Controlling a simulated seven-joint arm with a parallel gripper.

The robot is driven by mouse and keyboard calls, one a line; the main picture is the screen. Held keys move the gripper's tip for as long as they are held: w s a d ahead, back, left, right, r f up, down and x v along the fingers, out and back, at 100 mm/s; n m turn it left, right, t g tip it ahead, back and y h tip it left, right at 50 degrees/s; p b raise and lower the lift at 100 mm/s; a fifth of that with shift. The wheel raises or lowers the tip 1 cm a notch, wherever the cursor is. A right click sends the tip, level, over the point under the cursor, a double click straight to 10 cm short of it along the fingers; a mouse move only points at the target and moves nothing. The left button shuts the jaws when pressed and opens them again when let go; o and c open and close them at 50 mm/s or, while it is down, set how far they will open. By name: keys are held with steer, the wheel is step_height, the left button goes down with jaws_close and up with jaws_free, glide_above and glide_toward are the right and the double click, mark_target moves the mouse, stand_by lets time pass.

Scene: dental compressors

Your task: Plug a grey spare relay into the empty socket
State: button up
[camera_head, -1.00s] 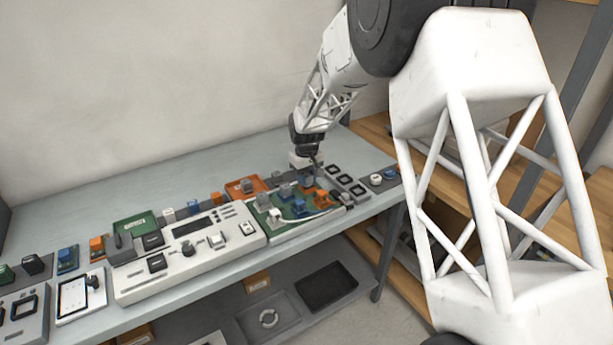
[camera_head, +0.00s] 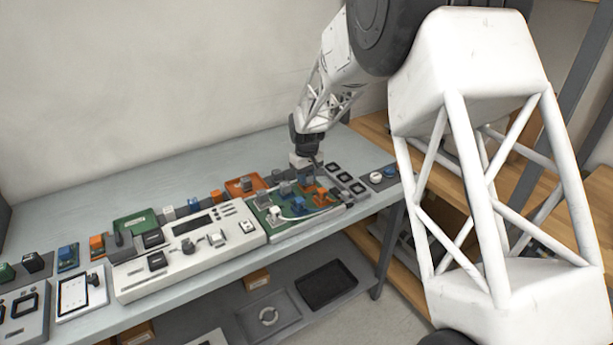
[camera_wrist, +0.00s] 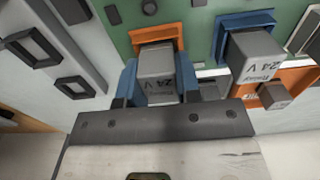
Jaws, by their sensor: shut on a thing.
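My gripper (camera_wrist: 157,82) is shut on a grey relay (camera_wrist: 157,88) marked 24 V, with a blue-tipped finger on each side. In the head view my gripper (camera_head: 316,170) is low over the right part of the green circuit board (camera_head: 262,200). In the wrist view an orange socket frame (camera_wrist: 158,33) shows just beyond the held relay, lined up with it. The relay's far end is hidden, so I cannot tell whether it is inside the frame. To the right, another grey 24 V relay (camera_wrist: 255,58) sits in a blue socket (camera_wrist: 225,28).
A smaller grey block (camera_wrist: 275,96) sits on an orange part (camera_wrist: 300,80) to the right. Black square frames (camera_wrist: 33,46) lie on a grey strip to the left. A white control unit (camera_head: 190,250) stands left of the board. The back of the bench (camera_head: 120,195) is clear.

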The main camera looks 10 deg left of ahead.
steer(key=shift+f, duration=0.1)
steer(key=o, duration=1.3)
steer(key=shift+r, duration=0.2)
steer(key=shift+r, duration=3.35)
